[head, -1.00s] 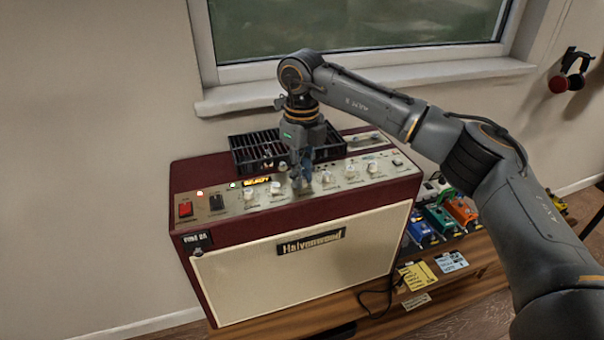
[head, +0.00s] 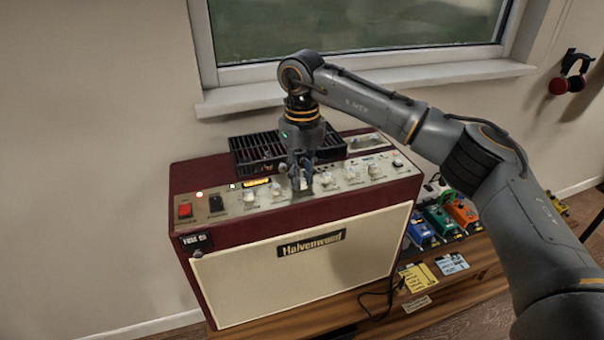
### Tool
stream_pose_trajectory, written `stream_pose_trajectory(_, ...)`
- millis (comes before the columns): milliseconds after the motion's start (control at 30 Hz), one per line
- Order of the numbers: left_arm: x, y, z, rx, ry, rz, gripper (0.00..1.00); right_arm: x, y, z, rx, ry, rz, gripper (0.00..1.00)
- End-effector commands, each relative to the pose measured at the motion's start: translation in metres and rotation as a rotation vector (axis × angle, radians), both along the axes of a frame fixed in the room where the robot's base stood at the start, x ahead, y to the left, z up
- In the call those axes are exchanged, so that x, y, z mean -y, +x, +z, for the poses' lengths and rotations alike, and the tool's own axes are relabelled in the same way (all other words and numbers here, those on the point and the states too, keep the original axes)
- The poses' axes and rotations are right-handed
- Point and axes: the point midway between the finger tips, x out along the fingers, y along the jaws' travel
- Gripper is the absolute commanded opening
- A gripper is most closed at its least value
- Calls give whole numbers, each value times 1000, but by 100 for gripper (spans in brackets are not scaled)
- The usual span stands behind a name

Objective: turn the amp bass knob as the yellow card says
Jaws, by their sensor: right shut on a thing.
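The amp (head: 300,270) is dark red with a cream front and stands on a wooden bench. Its top panel carries a row of white knobs, with a red switch (head: 185,209) at the left end. My right gripper (head: 302,184) points down over the panel and is shut on one knob near the middle of the row; the fingers mostly hide that knob. Free knobs show just left (head: 275,189) and just right (head: 326,179) of it. The knob labels are too small to read. The yellow card (head: 418,277) lies on the bench right of the amp; its writing is unreadable.
A black slotted grille (head: 255,153) is on the amp's top behind the gripper. Blue, green and orange pedals (head: 438,219) stand at the right. A pale blue card (head: 452,263) lies beside the yellow one. A window sill (head: 245,98) is behind.

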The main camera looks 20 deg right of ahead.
Motion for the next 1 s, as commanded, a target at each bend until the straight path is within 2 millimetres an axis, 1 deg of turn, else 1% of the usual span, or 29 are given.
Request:
stream_pose_trajectory(33, 0, 0, 0, 0, 0, 0, 42, 0, 1, 2, 4, 0, -1, 23)
stream_pose_trajectory(67, 0, 0, 0, 0, 0, 0, 42, 0, 1, 2, 4, 0, -1, 29)
stream_pose_trajectory(100, 0, 0, 0, 0, 0, 0, 42, 0, 1, 1, 4, 1, -1, 37)
stream_pose_trajectory(133, 0, 0, 0, 0, 0, 0, 42, 0, 1, 1, 3, 1, -1, 42)
stream_pose_trajectory(400, -1, -1, 0, -1, 1, 1, 42, 0, 0, 1, 2, 1, 0, 42)
stream_pose_trajectory(533, -2, -1, 0, -2, 1, 1, 42, 0, 1, 8, 2, 1, 0, 42)
stream_pose_trajectory(667, -1, -1, 0, -1, 1, 1, 42, 0, 1, 28, 5, 1, 0, 42)
stream_pose_trajectory(900, -1, 0, 0, -1, 1, 0, 42, 0, 1, 80, 6, 1, 0, 42)
stream_pose_trajectory(1000, 0, 0, 0, 0, 0, 0, 42, 0, 1, 98, 4, 1, 0, 42)
